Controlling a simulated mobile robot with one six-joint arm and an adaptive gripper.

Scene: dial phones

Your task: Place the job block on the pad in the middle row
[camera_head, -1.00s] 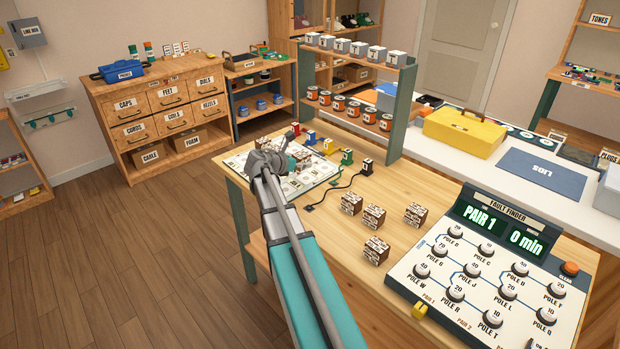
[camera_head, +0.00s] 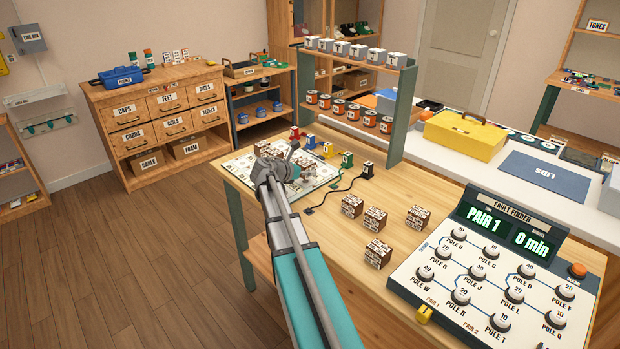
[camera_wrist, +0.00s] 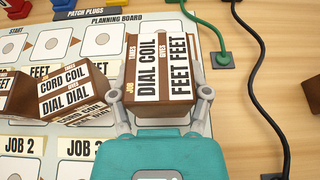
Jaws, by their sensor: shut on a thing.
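My gripper (camera_wrist: 162,100) is shut on a brown job block (camera_wrist: 162,65) with white labels reading DIAL COIL and FEET FEET. The block is over the right part of the white planning board (camera_wrist: 25,115) in the wrist view; I cannot tell whether it touches the board. Pads with round marks show to its left, such as one by START (camera_wrist: 48,45). A job block labelled CORD COIL, DIAL DIAL (camera_wrist: 75,92) sits left of my gripper, tilted in view. In the head view my gripper (camera_head: 283,165) is over the board and largely hides the held block.
Green (camera_wrist: 205,25) and black (camera_wrist: 255,70) cords lie right of the board. Several spare blocks (camera_head: 375,219) stand on the table before the fault finder (camera_head: 490,280).

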